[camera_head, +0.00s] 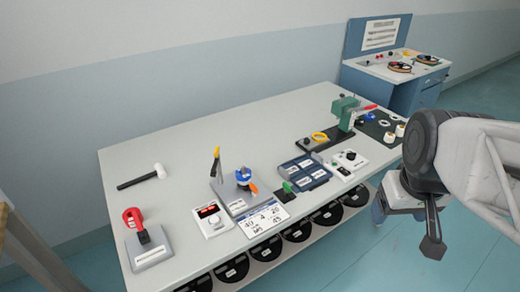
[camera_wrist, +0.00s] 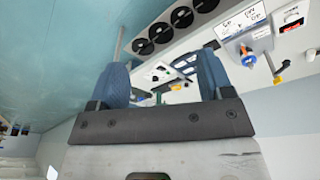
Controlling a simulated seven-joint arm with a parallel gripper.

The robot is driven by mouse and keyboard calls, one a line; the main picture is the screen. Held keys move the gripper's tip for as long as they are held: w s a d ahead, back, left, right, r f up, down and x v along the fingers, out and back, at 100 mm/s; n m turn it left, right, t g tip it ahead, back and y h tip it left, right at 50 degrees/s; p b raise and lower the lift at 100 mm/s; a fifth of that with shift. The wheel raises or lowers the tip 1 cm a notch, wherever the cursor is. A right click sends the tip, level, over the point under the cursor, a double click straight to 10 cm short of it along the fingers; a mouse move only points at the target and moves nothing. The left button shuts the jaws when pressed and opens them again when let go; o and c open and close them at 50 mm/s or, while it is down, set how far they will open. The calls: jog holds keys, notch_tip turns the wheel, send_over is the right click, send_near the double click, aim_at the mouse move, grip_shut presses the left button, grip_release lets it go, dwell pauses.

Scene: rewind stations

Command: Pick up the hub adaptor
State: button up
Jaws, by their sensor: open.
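The hub adaptor is hard to single out at this size. Small round parts lie on a dark mat (camera_head: 372,129) at the right end of the bench: a pale ring (camera_head: 384,122) and white cylindrical pieces (camera_head: 390,137). I cannot tell whether one of them is the adaptor. My gripper (camera_head: 407,226) hangs off the front right edge of the bench, apart from everything on it. In the wrist view my gripper (camera_wrist: 162,75) has its two blue fingers spread wide with nothing held between them.
Black reels (camera_head: 296,229) sit below. A blue cabinet (camera_head: 405,95) stands behind.

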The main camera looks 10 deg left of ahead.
jog(key=w+a+f+n+g, duration=0.1)
jog(key=w+a+f+n, duration=0.1)
jog(key=w+a+n, duration=0.65)
jog(key=w+a+f+n, duration=0.1)
jog(key=w+a+n, duration=0.45)
jog(key=w, duration=0.65)
jog(key=w+a+f+n, duration=0.4)
jog(key=a+f, duration=0.1)
jog(key=a, duration=0.3)
jog(key=w+a+f+n+g, duration=0.1)
jog(key=w+a+f+n, duration=0.3)
jog(key=a, duration=0.4)
jog(key=w+a+f+n, duration=0.4)
jog(key=a+f, duration=0.2)
jog(key=a, duration=0.1)
jog(key=shift+w+a+n, duration=0.1)
jog(key=shift+a+n, duration=0.2)
jog(key=shift+a, duration=0.1)
jog(key=shift+a+f, duration=0.1)
jog(key=shift+a, duration=0.1)
jog(key=shift+f, duration=1.3)
